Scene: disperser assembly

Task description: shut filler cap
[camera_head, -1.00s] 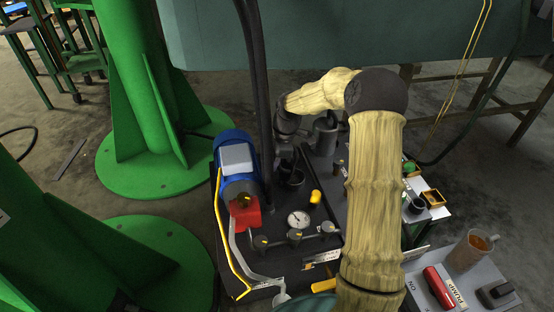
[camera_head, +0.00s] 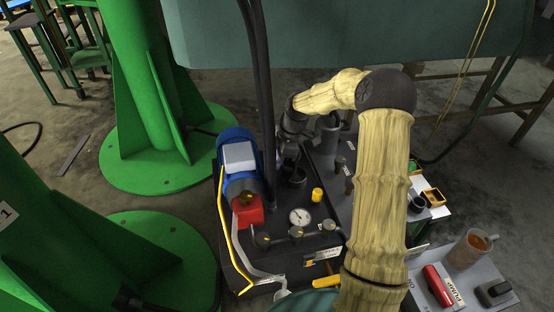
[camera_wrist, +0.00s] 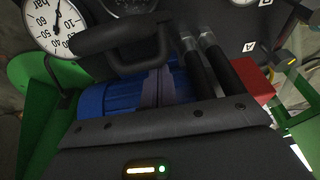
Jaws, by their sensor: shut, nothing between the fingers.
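My gripper (camera_head: 287,162) hangs over the dark power unit in the head view, just behind and left of a black open-topped round neck (camera_head: 297,178), which looks like the filler opening. In the wrist view my gripper's fingers (camera_wrist: 155,92) are together and empty, in front of the blue motor (camera_wrist: 105,100). A black curved, handle-like part (camera_wrist: 115,38) lies just beyond the fingers; I cannot tell whether it is the filler cap. No cap is clearly visible in the head view, where my wrist hides part of that area. Contact is unclear.
The blue motor (camera_head: 237,158) and a red block (camera_head: 247,211) stand left of the neck. A yellow cap (camera_head: 317,194) and a pressure gauge (camera_head: 300,216) are in front. Thick black hoses (camera_head: 262,100) rise close beside my gripper. A side table holds a mug (camera_head: 468,250).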

